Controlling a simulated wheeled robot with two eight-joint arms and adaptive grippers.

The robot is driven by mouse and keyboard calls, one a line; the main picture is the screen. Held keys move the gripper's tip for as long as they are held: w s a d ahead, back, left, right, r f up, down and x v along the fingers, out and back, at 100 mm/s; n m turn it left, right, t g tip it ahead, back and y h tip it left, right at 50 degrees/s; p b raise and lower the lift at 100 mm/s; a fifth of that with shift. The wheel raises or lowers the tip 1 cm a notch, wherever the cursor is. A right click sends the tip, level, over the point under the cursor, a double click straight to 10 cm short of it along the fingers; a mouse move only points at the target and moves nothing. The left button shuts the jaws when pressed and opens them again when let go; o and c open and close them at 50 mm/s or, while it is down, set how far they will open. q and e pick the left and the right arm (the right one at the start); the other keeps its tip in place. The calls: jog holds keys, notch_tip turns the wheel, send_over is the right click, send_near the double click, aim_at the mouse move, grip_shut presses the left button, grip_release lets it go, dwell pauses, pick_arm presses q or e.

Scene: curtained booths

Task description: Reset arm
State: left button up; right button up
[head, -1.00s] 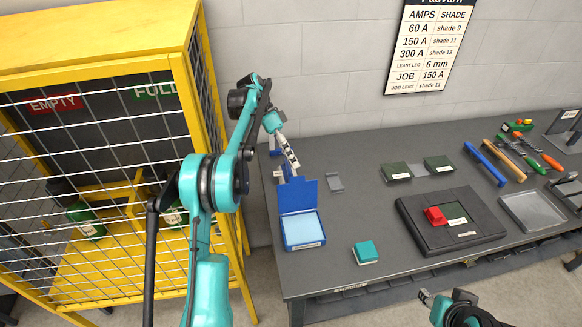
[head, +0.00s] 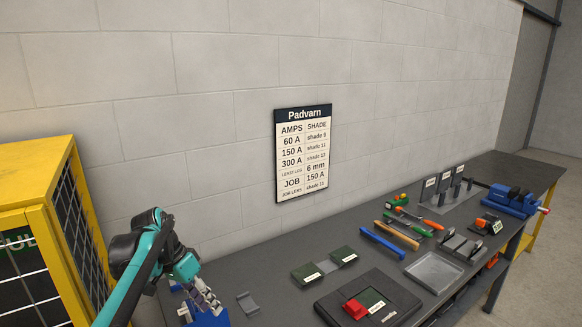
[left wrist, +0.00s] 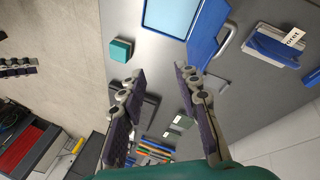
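My left gripper (head: 205,301) is at the lower left in the head view, above the near left end of the bench, over a blue object partly cut off by the frame. In the left wrist view its two fingers (left wrist: 160,72) stand apart with nothing between them. A blue case with an open lid (left wrist: 205,35) and a teal block (left wrist: 121,49) lie on the bench beyond the fingertips. What looks like part of my right gripper (left wrist: 18,67) shows at the left edge of the left wrist view, too small to tell its state. It is outside the head view.
The grey bench (head: 255,265) holds a black tray with a red block (head: 355,309), green plates (head: 307,273), hand tools (head: 383,242), a metal tray (head: 433,272) and a blue vise (head: 513,201). A yellow cage (head: 38,215) stands left. A sign (head: 303,152) hangs on the wall.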

pick_arm(q)
jog(key=s+d+f+n+t+y+b, duration=0.1)
jog(key=s+f, duration=0.4)
jog(key=s, duration=0.5)
jog(key=s+d+f+n+t+y+b, duration=0.2)
jog(key=s+f+n+t+y, duration=0.1)
jog(key=s, duration=0.7)
notch_tip(320, 180, down, 2)
jog(key=n+t, duration=0.1)
jog(key=t, duration=0.2)
jog(key=shift+d+f+n, duration=0.2)
jog(key=shift+n, duration=0.1)
